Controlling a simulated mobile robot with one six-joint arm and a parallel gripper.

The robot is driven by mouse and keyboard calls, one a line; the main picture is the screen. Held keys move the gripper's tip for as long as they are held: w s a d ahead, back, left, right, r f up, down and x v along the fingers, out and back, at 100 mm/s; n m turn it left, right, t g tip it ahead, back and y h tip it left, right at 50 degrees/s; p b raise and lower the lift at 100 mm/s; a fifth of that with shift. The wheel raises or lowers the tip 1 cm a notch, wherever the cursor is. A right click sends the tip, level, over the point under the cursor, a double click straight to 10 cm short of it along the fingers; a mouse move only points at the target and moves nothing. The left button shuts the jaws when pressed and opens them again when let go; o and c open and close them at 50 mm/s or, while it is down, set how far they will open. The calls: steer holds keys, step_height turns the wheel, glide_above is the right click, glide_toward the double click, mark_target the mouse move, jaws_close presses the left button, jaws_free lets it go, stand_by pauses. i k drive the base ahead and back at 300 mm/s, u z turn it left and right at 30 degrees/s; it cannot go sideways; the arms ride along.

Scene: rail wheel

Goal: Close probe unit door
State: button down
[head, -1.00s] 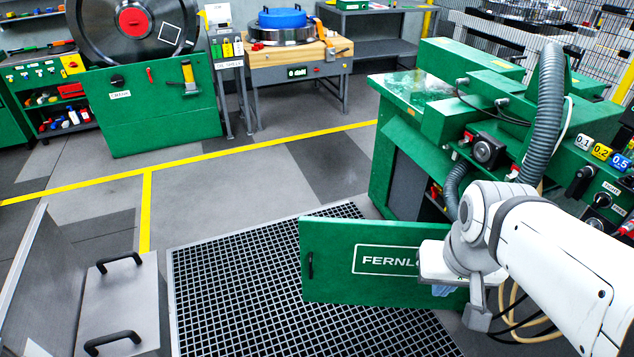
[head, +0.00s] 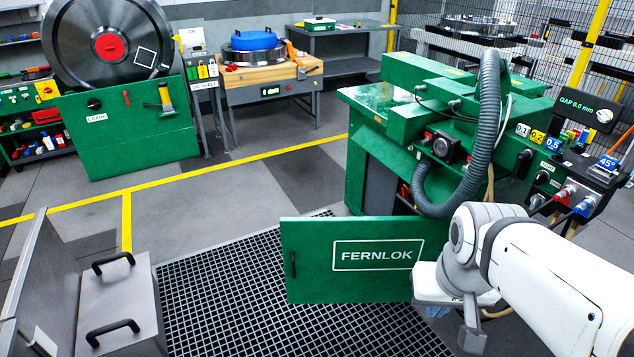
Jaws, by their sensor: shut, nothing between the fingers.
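The green probe unit door (head: 306,262), marked FERNLOK, stands swung open over the floor grating. Its black handle (head: 293,264) is near its left edge. Its right edge is hidden behind my arm, as is where it joins the green machine (head: 362,160). The dark opening of the machine's cabinet (head: 381,187) shows above and behind the door. My gripper (head: 436,306) is at the door's lower right, shut and empty. It is largely hidden by my wrist, and I cannot tell whether it touches the door.
A grey box (head: 122,300) with two black handles stands at the lower left. The floor grating (head: 235,310) left of and below the door is clear. A control panel (head: 570,180) with knobs and a thick grey hose (head: 490,110) are above my arm. A green crank unit stands at the back left.

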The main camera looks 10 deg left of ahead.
mark_target(363, 259)
steer(key=i, duration=0.85)
steer(key=u, duration=0.05)
